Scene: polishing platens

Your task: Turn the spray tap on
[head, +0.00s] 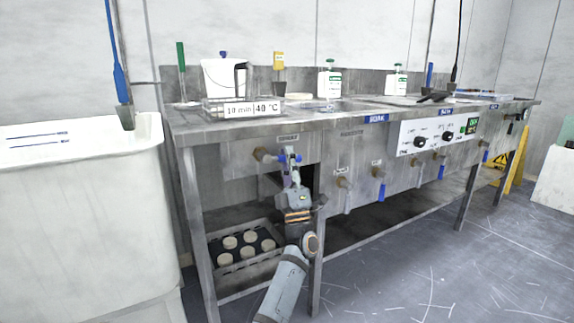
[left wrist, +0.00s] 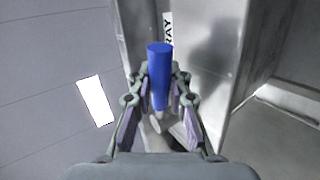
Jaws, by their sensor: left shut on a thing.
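The spray tap (head: 264,155) sticks out of the bench's front panel at the left end, below a small label. Its blue lever (head: 282,158) shows at my left gripper (head: 291,168). In the left wrist view the blue lever (left wrist: 159,72) stands between the two fingers of my left gripper (left wrist: 160,84), which are shut on it. Part of a label reading "RAY" shows behind the lever. The fingers hide part of the tap in the head view. My right gripper is in neither view.
More taps line the front panel, including one with a hanging blue lever (head: 381,192). A control box (head: 437,134) with black knobs is farther right. A tray of round discs (head: 222,270) sits under the bench. A white tub (head: 80,200) stands left.

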